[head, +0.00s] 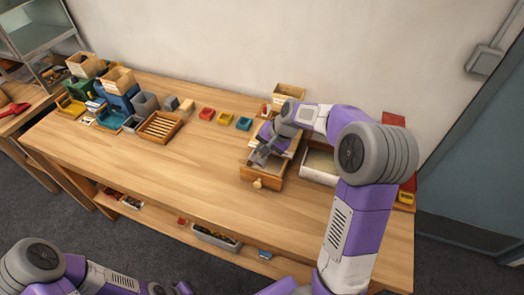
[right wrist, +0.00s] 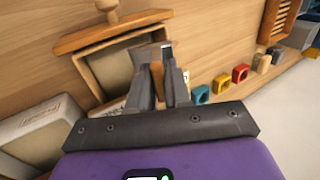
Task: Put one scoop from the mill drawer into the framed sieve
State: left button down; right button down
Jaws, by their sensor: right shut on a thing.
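The mill drawer (head: 250,180) is a wooden box with a round knob, pulled out at the front of the mill. Pale material shows inside it in the right wrist view (right wrist: 108,72). My right gripper (head: 260,157) is over the drawer. In the right wrist view its fingers (right wrist: 166,75) are shut on a brown scoop handle (right wrist: 157,78). The scoop's bowl is mostly hidden by the fingers. A wooden framed tray with slats (head: 160,127), possibly the framed sieve, lies left of centre. My left arm shows at bottom left, its gripper out of view.
A white-walled box (head: 318,180) stands right of the drawer. Small red (head: 207,114), yellow (head: 225,118) and teal (head: 244,124) blocks stand in a row behind. Bins and boxes crowd the far left. The table's middle and front are clear.

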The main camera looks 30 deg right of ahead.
aim_at(261, 162)
jog(key=shift+s+d+f+y+b, duration=0.15)
jog(key=shift+f+y+b, duration=0.15)
jog(key=shift+f+b, duration=1.6)
jog(key=p, duration=0.3)
jog(key=shift+r+g+h, duration=0.2)
jog(key=shift+g+h, duration=0.1)
jog(key=shift+h, duration=0.1)
jog(key=g+h+p, duration=0.1)
jog(key=p, duration=0.2)
jog(key=f+g+p, duration=0.1)
jog(key=p, duration=0.1)
jog(key=shift+a+h+p, duration=0.2)
jog(key=shift+h+p, duration=0.2)
jog(key=shift+s+d+f+g+h+p, duration=0.1)
jog(key=shift+s+d+g+h+p, duration=0.5)
jog(key=shift+p, duration=0.5)
jog(key=shift+d+p, duration=0.1)
jog(key=shift+p, duration=0.3)
jog(key=shift+w+g+h+p, duration=0.15)
jog(key=shift+g+h+p, duration=0.2)
jog(key=shift+p, duration=0.4)
jog(key=shift+w+a+r+p, duration=0.1)
jog(key=shift+a+r+p, duration=0.15)
jog(key=shift+p, duration=0.1)
jog(key=shift+w+a+r+p, duration=0.1)
jog(key=shift+r+p, duration=1.2)
jog(key=shift+r, duration=0.55)
jog(key=shift+w+a+r+p, duration=0.1)
jog(key=shift+r+p, duration=1.2)
jog(key=shift+r, duration=0.5)
